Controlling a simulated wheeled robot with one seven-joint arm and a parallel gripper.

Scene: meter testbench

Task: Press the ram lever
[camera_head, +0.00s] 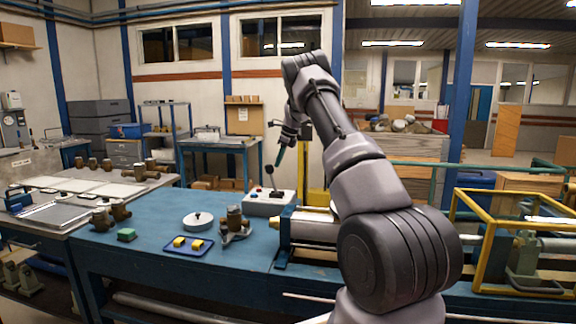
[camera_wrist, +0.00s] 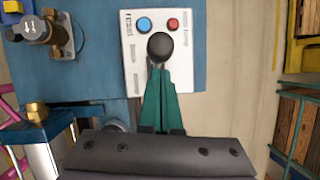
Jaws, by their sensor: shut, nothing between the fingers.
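The ram lever (camera_head: 269,170) is a thin stick with a black ball knob. It stands on a white control box (camera_head: 270,205) on the blue bench. In the wrist view the black knob (camera_wrist: 160,46) is seen from above, on the box (camera_wrist: 136,60) below a blue button (camera_wrist: 144,24) and a red button (camera_wrist: 173,23). My gripper (camera_head: 279,161) has green fingers and is shut and empty, just above and right of the knob. In the wrist view my gripper's fingertips (camera_wrist: 158,72) lie just below the knob. I cannot tell whether they touch it. The lever's stick is hidden there.
A brown and grey meter (camera_head: 235,222) stands on the bench (camera_head: 150,220) left of the box. A white dish (camera_head: 198,221) and a blue tray (camera_head: 188,245) with yellow blocks lie nearby. A yellow frame (camera_head: 466,230) stands at the right.

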